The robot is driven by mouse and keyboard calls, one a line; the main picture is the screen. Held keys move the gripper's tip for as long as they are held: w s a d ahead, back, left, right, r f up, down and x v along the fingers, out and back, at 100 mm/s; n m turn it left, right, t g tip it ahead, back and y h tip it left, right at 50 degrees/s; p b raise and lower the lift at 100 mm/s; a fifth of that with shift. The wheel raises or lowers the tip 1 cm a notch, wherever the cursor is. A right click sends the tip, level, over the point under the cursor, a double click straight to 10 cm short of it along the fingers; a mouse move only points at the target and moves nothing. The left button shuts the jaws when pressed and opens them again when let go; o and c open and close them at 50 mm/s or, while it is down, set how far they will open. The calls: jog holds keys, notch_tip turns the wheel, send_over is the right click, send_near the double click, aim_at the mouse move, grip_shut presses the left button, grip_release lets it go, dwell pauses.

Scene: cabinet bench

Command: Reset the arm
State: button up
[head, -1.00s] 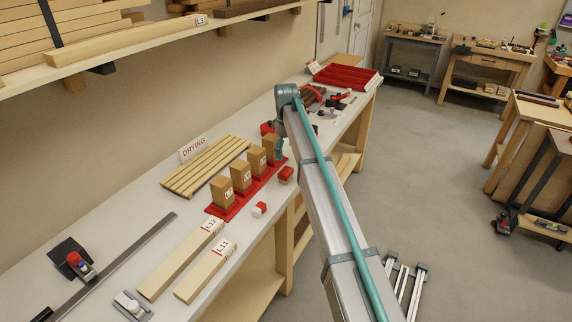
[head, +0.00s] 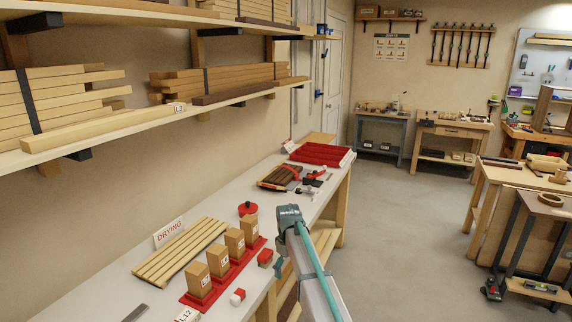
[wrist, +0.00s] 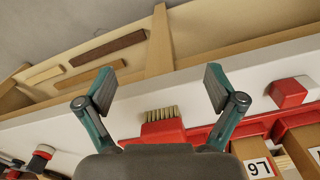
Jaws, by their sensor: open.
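My gripper (wrist: 159,90) is open and empty in the wrist view, its two teal fingers spread wide above the front edge of the bench. A red brush (wrist: 160,132) with pale bristles lies beyond and between the fingers, apart from them. In the head view my arm reaches in from the bottom right.
Shelves with boards hang above.

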jog(key=s+d+f+m, duration=0.3)
jog(key=s+d+f, duration=0.3)
jog(key=s, duration=0.5)
jog(key=s+d+f+m, duration=0.3)
jog(key=s+d+f, duration=0.3)
jog(key=s, duration=0.4)
jog(key=s+d+f+m, duration=0.45)
jog(key=s+f, duration=0.25)
jog(key=s, duration=0.4)
jog(key=s+f+g, duration=0.3)
jog(key=s+f, duration=0.6)
jog(key=s, duration=0.5)
jog(key=s+f+g, duration=0.3)
jog(key=s+f, duration=0.6)
jog(key=s, duration=0.6)
jog(key=shift+d+f+n+g, duration=0.35)
jog(key=shift+d+f+g, duration=0.05)
jog(key=shift+w, duration=0.15)
